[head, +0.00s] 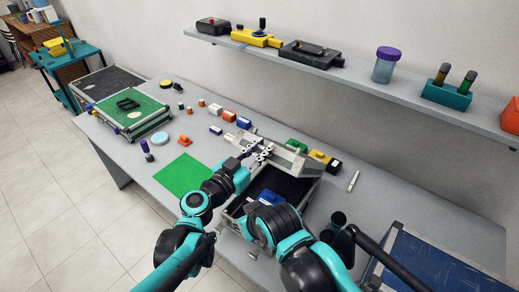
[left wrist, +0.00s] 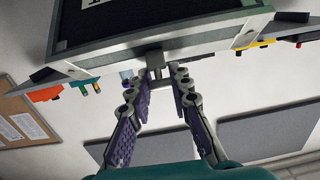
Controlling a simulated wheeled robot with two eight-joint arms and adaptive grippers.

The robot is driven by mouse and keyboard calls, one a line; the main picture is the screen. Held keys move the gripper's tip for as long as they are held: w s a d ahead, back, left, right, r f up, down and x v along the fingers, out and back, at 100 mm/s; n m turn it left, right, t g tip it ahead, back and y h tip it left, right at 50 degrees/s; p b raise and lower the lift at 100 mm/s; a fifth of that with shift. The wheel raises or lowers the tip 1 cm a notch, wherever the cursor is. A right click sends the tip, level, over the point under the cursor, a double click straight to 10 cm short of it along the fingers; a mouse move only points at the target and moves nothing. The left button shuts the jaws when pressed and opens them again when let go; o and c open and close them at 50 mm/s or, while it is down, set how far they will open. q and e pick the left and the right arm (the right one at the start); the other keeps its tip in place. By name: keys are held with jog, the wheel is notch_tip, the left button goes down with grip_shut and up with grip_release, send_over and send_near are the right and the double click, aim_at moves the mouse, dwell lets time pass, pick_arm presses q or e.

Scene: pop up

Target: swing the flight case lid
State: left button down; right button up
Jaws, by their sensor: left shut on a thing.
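The open flight case (head: 236,206) stands on the grey table, with a dark interior and something blue inside. Its lid (head: 288,158) is raised and tilted at the back of the case. My left gripper (head: 260,151) is at the lid's edge. In the left wrist view the lid (left wrist: 185,47) spans the top, dark inside with a pale metal rim. There my left gripper (left wrist: 160,80) has its fingers shut on a small metal tab (left wrist: 155,62) at the rim. My right arm covers the front of the case in the head view; its gripper cannot be made out.
A green case (head: 130,112) lies at the table's far left, with a green mat (head: 184,175) nearer. Small coloured blocks stand behind the mat. A white pen (head: 353,181) lies right of the case. A wall shelf (head: 350,80) runs above the table. A blue panel (head: 430,265) is at right.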

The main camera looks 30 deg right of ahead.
pick_arm(q)
jog(key=shift+g+y, duration=0.4)
jog(key=shift+y, duration=0.5)
jog(key=d+r+p, duration=0.1)
jog(key=d+p, duration=0.1)
jog(key=w+d+r+p, duration=0.1)
jog(key=d+r, duration=0.1)
jog(key=w+d+r+p, duration=0.1)
jog(key=r+p, duration=0.1)
jog(key=shift+w+d+r+p, duration=0.15)
jog(key=shift+w+d+p, duration=0.1)
jog(key=shift+d+p, duration=0.15)
jog(key=w+d+r+p, duration=0.3)
jog(key=w+d, duration=0.1)
jog(key=d, duration=0.5)
jog(key=shift+w+d+r, duration=0.2)
jog(key=shift+w+d, duration=0.1)
jog(key=shift+d, duration=0.1)
jog(key=c, duration=1.4)
grip_release()
jog(key=shift+o, duration=0.2)
jog(key=shift+a, duration=0.15)
jog(key=v, duration=1.2)
jog(key=shift+r, duration=0.25)
